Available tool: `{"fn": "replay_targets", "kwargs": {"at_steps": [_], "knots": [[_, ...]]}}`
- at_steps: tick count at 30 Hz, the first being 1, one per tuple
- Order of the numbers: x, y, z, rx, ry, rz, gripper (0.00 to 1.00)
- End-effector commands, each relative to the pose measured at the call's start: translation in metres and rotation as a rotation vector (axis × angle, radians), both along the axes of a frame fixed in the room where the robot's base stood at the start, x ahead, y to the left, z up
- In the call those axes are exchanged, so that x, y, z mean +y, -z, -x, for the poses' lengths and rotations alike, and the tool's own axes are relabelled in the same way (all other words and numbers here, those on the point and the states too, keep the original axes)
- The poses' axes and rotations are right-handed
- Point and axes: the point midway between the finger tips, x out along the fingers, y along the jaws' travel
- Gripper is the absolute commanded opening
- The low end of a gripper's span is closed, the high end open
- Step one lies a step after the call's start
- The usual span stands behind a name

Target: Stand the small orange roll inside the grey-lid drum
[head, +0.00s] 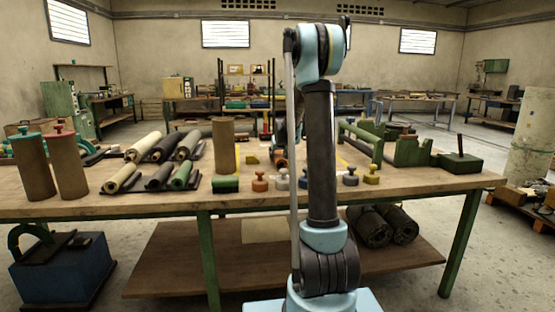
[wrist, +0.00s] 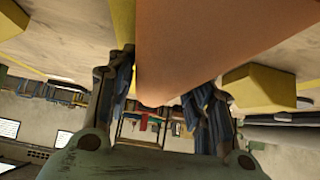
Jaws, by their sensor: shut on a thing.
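My gripper (wrist: 163,95) is shut on the small orange roll (wrist: 208,45), which fills the upper middle of the wrist view between the two fingers. In the head view the arm column hides most of the gripper; a bit of orange (head: 281,158) shows just left of it, above the table. A tall brown drum (head: 223,148) stands upright left of the arm, with no lid visible on it. A grey knobbed lid (head: 282,181) lies at the table's front edge. I cannot tell which drum is the grey-lid drum.
Brown drums with a teal lid (head: 28,137) and a red lid (head: 62,134) stand at the left of the wooden table (head: 440,182). Several sheet rolls (head: 143,148) lie beside them. An orange lid (head: 260,182) and a yellow block (wrist: 262,90) are nearby. Green fixtures (head: 410,152) occupy the right.

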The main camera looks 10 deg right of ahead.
Motion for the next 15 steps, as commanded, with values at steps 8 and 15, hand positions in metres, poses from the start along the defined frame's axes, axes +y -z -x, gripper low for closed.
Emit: {"fn": "replay_targets", "kwargs": {"at_steps": [8, 15], "knots": [[0.0, 0.0062, 0.0002, 0.0, 0.0, 0.0, 0.5], [0.0001, 0.0059, 0.0002, 0.0, 0.0, 0.0, 0.67]]}}
